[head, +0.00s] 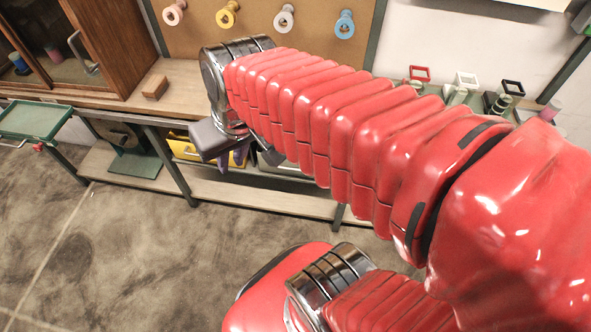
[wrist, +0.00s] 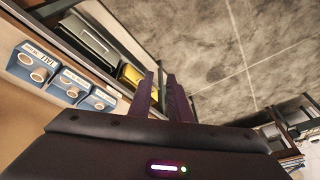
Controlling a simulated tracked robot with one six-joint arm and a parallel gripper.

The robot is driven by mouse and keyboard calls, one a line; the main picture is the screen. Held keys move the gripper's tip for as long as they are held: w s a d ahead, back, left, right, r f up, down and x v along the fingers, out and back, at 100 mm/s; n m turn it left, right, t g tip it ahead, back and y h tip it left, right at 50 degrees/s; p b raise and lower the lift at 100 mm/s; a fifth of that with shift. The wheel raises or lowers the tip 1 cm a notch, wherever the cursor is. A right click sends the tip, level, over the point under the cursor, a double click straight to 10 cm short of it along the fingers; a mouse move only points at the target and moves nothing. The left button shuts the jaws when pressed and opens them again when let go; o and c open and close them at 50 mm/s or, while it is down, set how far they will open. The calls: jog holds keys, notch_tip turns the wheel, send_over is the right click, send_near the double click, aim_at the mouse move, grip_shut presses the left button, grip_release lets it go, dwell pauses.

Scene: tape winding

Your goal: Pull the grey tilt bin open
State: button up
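In the head view only part of the grey bin (head: 276,158) shows, below my arm; the rest is hidden. I cannot tell how far it is tilted. My gripper (head: 232,158) hangs in front of the bench edge, between the yellow bin and the grey bin in the picture. In the wrist view the purple fingers (wrist: 161,76) stand apart with an empty gap, and the grey bin lies to their upper left, apart from them.
A yellow bin (wrist: 131,74) sits beside the grey bin, close to the fingertips in the picture. Blue boxes (wrist: 75,86) with round openings line the left of the wrist view. A low shelf (head: 245,195) runs below the bench. The floor (head: 130,235) in front is clear.

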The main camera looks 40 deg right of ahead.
jog(key=w+d+f+m+g+y, duration=0.3)
jog(key=w+d+f+m, duration=0.1)
jog(key=d+f, duration=0.4)
jog(key=m+t+y, duration=0.2)
jog(key=m+t, duration=1.2)
jog(key=m, duration=0.1)
send_near(295, 170)
jog(key=f+v, duration=0.1)
jog(key=v, duration=0.3)
jog(key=shift+w+r, duration=0.2)
jog(key=shift+r, duration=0.2)
jog(key=shift+w, duration=0.1)
jog(key=x, duration=1.3)
jog(key=shift+w+f, duration=0.25)
jog(key=shift+w, duration=0.05)
jog(key=shift+c, duration=0.7)
grip_shut()
